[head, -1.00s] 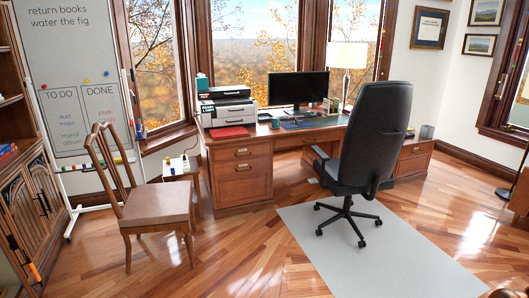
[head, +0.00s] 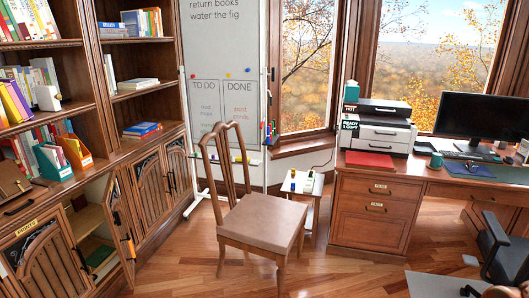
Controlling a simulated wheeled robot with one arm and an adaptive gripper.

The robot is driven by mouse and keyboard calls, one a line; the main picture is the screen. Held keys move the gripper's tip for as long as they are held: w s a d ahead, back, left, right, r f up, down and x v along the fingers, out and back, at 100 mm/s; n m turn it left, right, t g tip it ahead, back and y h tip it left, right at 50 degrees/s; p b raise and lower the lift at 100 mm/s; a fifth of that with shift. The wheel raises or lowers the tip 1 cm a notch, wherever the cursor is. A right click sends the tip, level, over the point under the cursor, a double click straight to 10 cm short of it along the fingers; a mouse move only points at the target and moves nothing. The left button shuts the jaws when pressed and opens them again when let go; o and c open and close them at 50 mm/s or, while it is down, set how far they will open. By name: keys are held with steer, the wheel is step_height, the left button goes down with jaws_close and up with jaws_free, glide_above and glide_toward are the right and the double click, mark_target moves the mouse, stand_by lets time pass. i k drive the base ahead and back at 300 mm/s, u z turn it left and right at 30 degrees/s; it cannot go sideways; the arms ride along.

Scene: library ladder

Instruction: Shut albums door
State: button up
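A slatted wooden cabinet door (head: 119,226) stands open in the lower part of the bookcase at the left, swung out into the room. It has a dark handle and a small orange-yellow tag near its free edge; I cannot read the tag, so I cannot confirm it is the albums door. Left of it the cabinet opening shows a pale shelf (head: 88,219) and a green item (head: 100,257) low inside. My gripper is not in view.
A wooden chair (head: 262,217) stands right of the open door, with bare floor (head: 190,262) between them. The closed cabinet doors (head: 165,190), a whiteboard (head: 222,110) and a small side table (head: 298,184) are behind. A desk (head: 375,205) is at the right.

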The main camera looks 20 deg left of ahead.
mark_target(111, 202)
steer(key=u, duration=1.1)
steer(key=i, duration=1.2)
steer(key=u, duration=0.8)
steer(key=k, duration=0.6)
steer(key=u, duration=0.75)
steer(key=i, duration=1.2)
steer(key=u, duration=0.35)
